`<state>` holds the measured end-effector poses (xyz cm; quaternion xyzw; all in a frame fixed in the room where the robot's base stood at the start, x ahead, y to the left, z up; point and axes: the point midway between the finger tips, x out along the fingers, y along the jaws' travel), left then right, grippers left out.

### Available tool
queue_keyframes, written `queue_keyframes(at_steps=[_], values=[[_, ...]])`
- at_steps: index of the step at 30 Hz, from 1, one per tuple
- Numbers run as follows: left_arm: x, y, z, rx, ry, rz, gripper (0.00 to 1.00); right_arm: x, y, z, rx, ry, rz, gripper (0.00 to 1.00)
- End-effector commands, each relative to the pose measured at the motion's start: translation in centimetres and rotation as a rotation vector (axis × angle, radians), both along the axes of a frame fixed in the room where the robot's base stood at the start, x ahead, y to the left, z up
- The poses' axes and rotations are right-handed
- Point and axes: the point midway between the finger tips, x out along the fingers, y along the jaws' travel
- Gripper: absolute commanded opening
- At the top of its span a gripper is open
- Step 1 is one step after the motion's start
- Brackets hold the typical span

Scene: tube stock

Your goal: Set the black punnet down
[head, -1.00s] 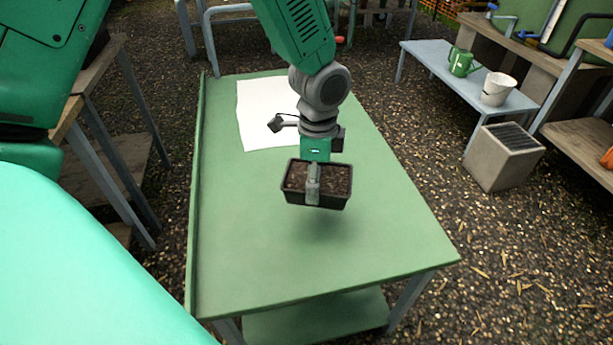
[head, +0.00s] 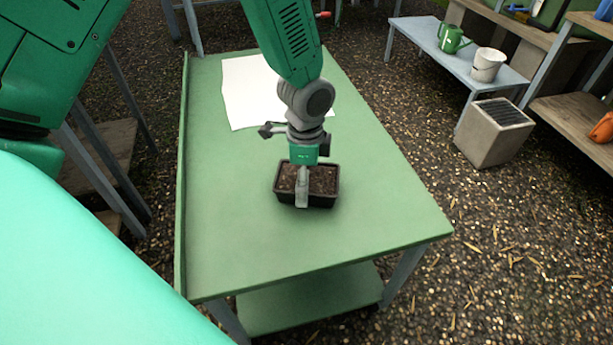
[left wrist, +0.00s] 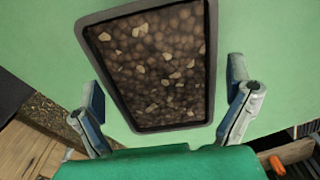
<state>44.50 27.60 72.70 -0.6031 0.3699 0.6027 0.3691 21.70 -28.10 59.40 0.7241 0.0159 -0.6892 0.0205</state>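The black punnet (head: 325,201), filled with brown soil, appears to rest level on the green table (head: 240,235). My left gripper (head: 302,190) is above it, pointing down, with one finger in front of its near wall in the head view. In the left wrist view the punnet (left wrist: 209,50) lies between the fingers of my left gripper (left wrist: 166,88). The fingers are spread, with a strip of green tabletop between the right finger and the rim. The left finger is close to the rim; contact there cannot be told. My right gripper is not in view.
A white sheet (head: 246,95) lies on the table behind the punnet. The table's front and right are clear; a raised lip (head: 181,200) runs along its left edge. At right are a bench with a green watering can (head: 452,39) and white bucket (head: 487,65), and a planter (head: 493,140).

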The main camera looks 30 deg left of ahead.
Motion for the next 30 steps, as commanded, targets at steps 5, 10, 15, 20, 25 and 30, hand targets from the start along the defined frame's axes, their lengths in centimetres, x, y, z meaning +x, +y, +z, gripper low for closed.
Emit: queue_keyframes(at_steps=[5, 10, 15, 20, 25, 30], values=[[0.0, 0.0, 0.0, 0.000, 0.000, 0.000, 0.98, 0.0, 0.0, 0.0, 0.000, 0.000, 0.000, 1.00], [0.0, 0.0, 0.7, 0.000, -0.001, 0.000, 0.98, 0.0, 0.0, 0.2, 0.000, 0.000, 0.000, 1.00], [0.1, 0.0, 3.7, -0.001, -0.004, 0.000, 0.98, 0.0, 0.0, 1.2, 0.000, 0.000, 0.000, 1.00], [0.1, 0.0, 7.3, -0.001, -0.004, 0.001, 0.98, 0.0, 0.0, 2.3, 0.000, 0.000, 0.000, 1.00], [0.1, 0.0, 10.3, 0.000, -0.001, 0.000, 0.98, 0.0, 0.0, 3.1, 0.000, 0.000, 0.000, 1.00], [0.0, 0.0, 11.9, 0.000, 0.001, 0.000, 0.98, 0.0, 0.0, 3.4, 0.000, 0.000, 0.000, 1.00]])
